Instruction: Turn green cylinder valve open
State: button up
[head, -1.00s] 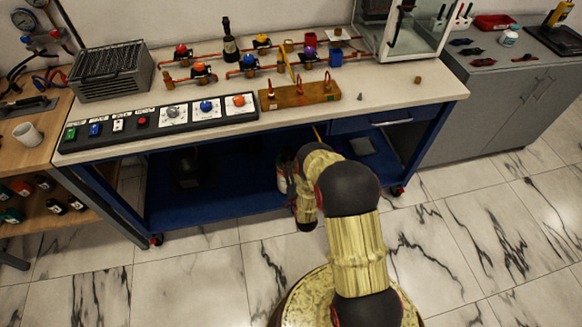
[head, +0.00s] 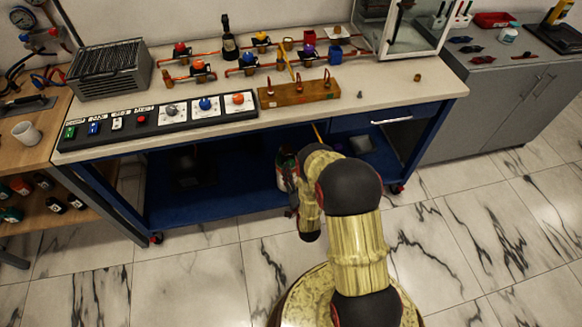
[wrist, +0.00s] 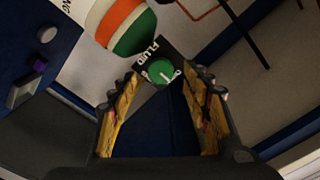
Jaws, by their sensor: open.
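In the wrist view, the green round valve knob (wrist: 161,71) sits on a dark plate marked FLUID, between and just beyond my fingertips. My gripper (wrist: 163,84) is open, one finger on each side of the knob, with no contact visible. A cylinder with orange, white and green bands (wrist: 122,22) is just above the knob. In the head view, part of a dark cylinder with a white and red label (head: 286,164) shows under the bench, beside my gripper (head: 291,180). My arm hides much of that area.
The blue lower shelf (head: 225,200) of the workbench surrounds the cylinder. The benchtop (head: 400,88) overhead carries pipes, valves and a control panel (head: 160,120). A grey cabinet (head: 500,100) stands to the right. The marble floor in front is clear.

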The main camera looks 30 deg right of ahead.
jog(key=v, duration=0.7)
dwell(0.4)
